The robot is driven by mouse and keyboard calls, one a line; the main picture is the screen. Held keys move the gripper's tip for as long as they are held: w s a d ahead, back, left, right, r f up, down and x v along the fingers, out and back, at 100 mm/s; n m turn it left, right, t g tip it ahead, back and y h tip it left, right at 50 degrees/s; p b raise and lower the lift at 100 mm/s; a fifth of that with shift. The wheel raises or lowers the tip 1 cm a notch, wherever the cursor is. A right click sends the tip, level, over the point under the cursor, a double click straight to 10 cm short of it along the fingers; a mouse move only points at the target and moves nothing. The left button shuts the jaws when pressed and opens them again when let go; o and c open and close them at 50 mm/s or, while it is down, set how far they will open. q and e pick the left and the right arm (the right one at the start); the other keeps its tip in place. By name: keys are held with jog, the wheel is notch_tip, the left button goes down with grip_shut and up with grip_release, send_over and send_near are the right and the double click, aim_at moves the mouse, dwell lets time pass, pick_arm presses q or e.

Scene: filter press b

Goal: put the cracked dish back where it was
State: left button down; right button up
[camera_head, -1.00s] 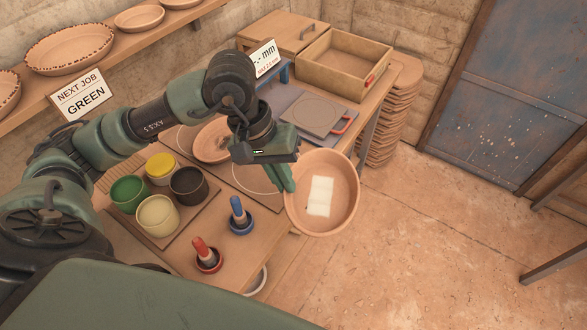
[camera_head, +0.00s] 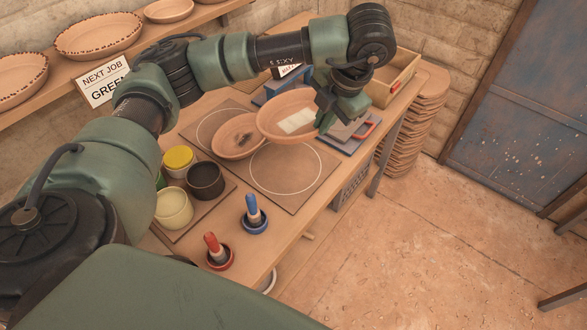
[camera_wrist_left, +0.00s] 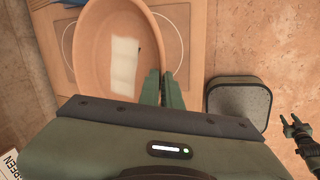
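My left gripper (camera_head: 326,125) is shut on the rim of a terracotta dish (camera_head: 275,119) with a pale rectangular patch inside. It holds the dish tilted above the bench; the wrist view shows the fingers (camera_wrist_left: 161,88) at its right rim. A small dark mark shows near that rim, but I cannot tell whether it is a crack. A white circle (camera_head: 312,180) on the board is empty. My right gripper (camera_wrist_left: 292,125) shows small at the wrist view's right edge.
Yellow, black and cream pots (camera_head: 173,208) stand left of the circle. Red (camera_head: 219,252) and blue (camera_head: 255,216) handled tools stand in small cups in front. A wooden box (camera_head: 398,78) and a red-handled plate (camera_head: 352,136) lie beyond the dish. The shelf holds several dishes (camera_head: 98,37).

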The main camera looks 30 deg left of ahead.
pick_arm(q)
jog(key=shift+w+a+r+n+g, duration=0.15)
jog(key=shift+w+a+r+n, duration=0.1)
jog(key=shift+n, duration=0.35)
jog(key=shift+w+a+r+n+g, duration=0.1)
jog(key=shift+w+r+n+g, duration=0.1)
jog(key=shift+n, duration=0.4)
notch_tip(320, 180, down, 19)
jog(key=shift+p, duration=0.5)
jog(key=shift+f, duration=0.4)
